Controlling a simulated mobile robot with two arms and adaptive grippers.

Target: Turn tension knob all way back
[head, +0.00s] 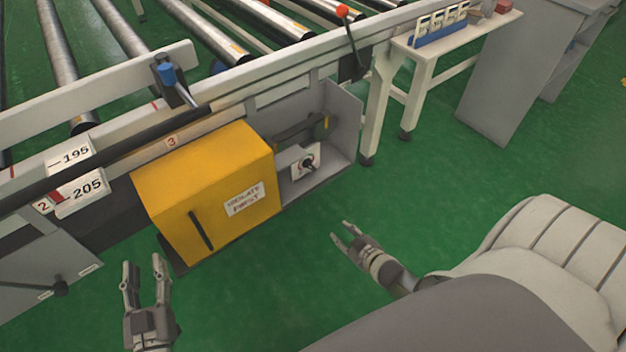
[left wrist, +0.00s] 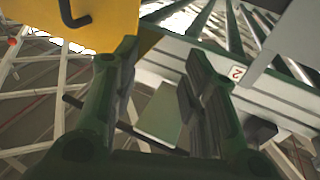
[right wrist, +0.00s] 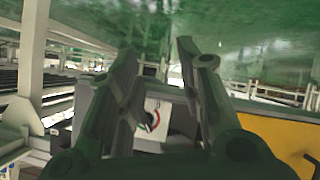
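A small black knob (head: 308,163) sits on a white dial plate in the open grey compartment right of the yellow box. The dial plate with a red arc (right wrist: 153,116) shows between my right fingers in the right wrist view. Its lettering and exact setting are too small to read. My right gripper (head: 341,232) is open and empty, in front of and below the compartment, apart from the knob. My left gripper (head: 144,262) is open and empty, in front of the yellow box's lower left. A black lever with a round end (head: 60,287) is on the grey panel at far left.
The yellow box (head: 205,185) marked "ISOLATE FIRST" has a black handle. Blue (head: 167,74) and red-tipped (head: 343,12) levers stand on the conveyor rail. Number plates 195 and 205 (head: 88,188) are at left. A side table (head: 440,48) is behind. The green floor in front is clear.

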